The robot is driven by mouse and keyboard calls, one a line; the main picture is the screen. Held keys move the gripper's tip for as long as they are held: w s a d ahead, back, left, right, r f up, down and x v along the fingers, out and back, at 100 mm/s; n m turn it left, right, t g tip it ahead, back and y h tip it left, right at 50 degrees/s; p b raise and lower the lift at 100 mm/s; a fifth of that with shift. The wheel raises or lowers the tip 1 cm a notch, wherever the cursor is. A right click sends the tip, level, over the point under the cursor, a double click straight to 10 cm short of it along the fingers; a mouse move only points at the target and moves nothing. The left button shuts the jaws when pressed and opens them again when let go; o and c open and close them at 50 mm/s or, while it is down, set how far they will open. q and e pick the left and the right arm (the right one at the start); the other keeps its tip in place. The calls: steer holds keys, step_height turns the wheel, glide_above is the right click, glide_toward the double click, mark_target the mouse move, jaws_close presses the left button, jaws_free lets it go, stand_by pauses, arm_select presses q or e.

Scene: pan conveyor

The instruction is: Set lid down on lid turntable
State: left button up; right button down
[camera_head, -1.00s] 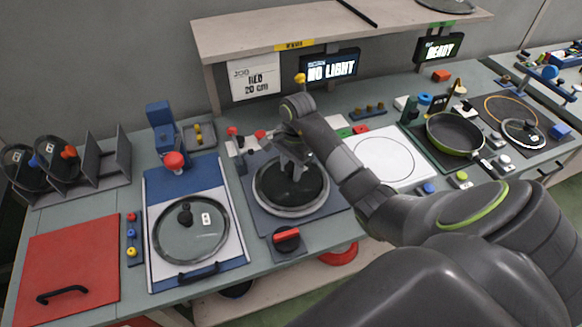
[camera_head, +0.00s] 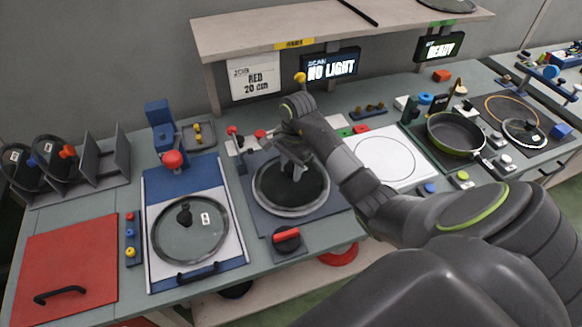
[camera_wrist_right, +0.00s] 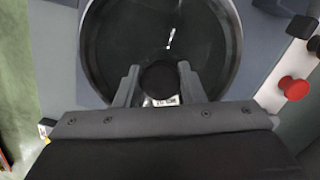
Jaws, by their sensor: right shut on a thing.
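A dark glass lid with a pale rim (camera_head: 262,198) lies flat over the dark square turntable base (camera_head: 318,222) in the middle of the bench. My right gripper (camera_head: 293,172) is above its centre. In the right wrist view, the two fingers of my right gripper (camera_wrist_right: 157,85) close on the round black lid knob (camera_wrist_right: 160,77), with the lid glass (camera_wrist_right: 110,45) around it. Whether the lid fully rests on the turntable or hangs slightly above it I cannot tell. My left gripper is not in view.
Another glass lid (camera_head: 215,238) lies on the blue and white board to the left. A red-handled knob (camera_head: 286,236) sits in front of the turntable. A shelf (camera_head: 260,32) overhangs behind.

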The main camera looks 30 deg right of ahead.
steer(key=c, duration=0.9)
jaws_free()
steer(key=shift+o, duration=0.2)
steer(key=shift+r, duration=0.1)
steer(key=shift+r, duration=0.3)
step_height(320, 180, up, 2)
steer(key=shift+d, duration=0.15)
step_height(320, 180, up, 15)
steer(key=d+p, duration=0.1)
steer(key=p, duration=1.2)
steer(key=shift+w+d+f, duration=0.15)
steer(key=shift+d, duration=0.05)
